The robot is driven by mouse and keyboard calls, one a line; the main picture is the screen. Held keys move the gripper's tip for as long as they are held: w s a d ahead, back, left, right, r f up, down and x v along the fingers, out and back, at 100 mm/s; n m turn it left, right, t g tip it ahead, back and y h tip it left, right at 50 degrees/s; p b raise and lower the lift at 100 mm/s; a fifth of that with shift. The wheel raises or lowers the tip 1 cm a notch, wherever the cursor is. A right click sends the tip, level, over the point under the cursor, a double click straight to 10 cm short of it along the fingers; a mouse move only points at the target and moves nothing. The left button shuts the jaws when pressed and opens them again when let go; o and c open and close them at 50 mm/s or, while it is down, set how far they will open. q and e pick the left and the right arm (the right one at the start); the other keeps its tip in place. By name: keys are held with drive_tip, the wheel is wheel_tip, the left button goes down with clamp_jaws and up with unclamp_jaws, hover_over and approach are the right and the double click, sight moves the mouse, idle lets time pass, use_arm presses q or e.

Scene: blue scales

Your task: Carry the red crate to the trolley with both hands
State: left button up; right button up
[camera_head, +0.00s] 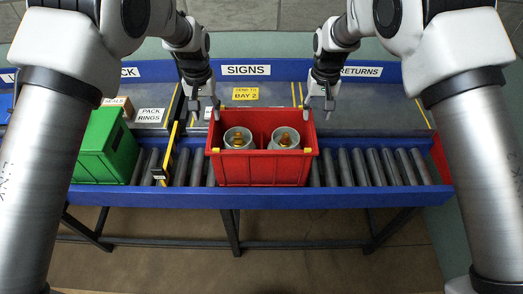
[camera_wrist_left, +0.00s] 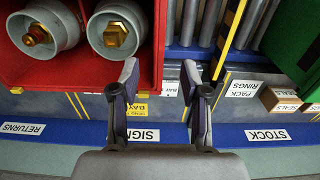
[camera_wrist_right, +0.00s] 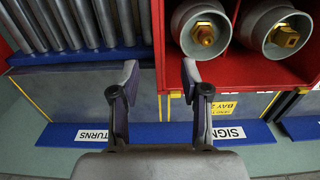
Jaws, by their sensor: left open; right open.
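The red crate (camera_head: 262,170) sits on the roller conveyor and holds two grey cylinders (camera_head: 238,138) with brass fittings. My left gripper (camera_head: 205,112) is open above the crate's left wall. In the left wrist view its fingers (camera_wrist_left: 158,78) straddle the red wall (camera_wrist_left: 146,45) from above. My right gripper (camera_head: 318,108) is open above the crate's right wall. In the right wrist view its fingers (camera_wrist_right: 160,75) straddle the red wall (camera_wrist_right: 160,40). Whether the fingers touch the walls I cannot tell. No trolley shows.
A green crate (camera_head: 105,147) stands left on the conveyor, with a yellow-and-black bar (camera_head: 168,150) between it and the red crate. Bare rollers (camera_head: 370,167) lie to the right, then part of another red object (camera_head: 440,160). A blue rail (camera_head: 270,198) edges the front.

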sight(211, 128)
use_arm(q)
drive_tip(key=shift+s+f, duration=0.15)
drive_tip(key=shift+f, duration=0.15)
use_arm(e)
drive_tip(key=shift+s+f, duration=0.1)
drive_tip(key=shift+f, duration=0.25)
use_arm(q)
drive_tip(key=f, duration=0.1)
drive_tip(key=w+f, duration=0.1)
drive_tip(key=f, duration=0.3)
drive_tip(key=shift+w+d, duration=0.1)
drive_tip(key=shift+w, duration=0.3)
use_arm(e)
drive_tip(key=f, duration=0.1)
drive_tip(key=w+f, duration=0.1)
drive_tip(key=f, duration=0.3)
drive_tip(key=shift+w+d, duration=0.1)
drive_tip(key=shift+w, duration=0.25)
use_arm(q)
drive_tip(key=shift+s+f, duration=0.2)
drive_tip(key=shift+f, duration=0.85)
use_arm(e)
drive_tip(key=shift+s+f, duration=0.2)
drive_tip(key=shift+f, duration=0.8)
use_arm(q)
drive_tip(key=shift+s+f, duration=0.15)
drive_tip(key=shift+f, duration=0.15)
use_arm(e)
drive_tip(key=shift+s+f, duration=0.15)
drive_tip(key=shift+f, duration=0.2)
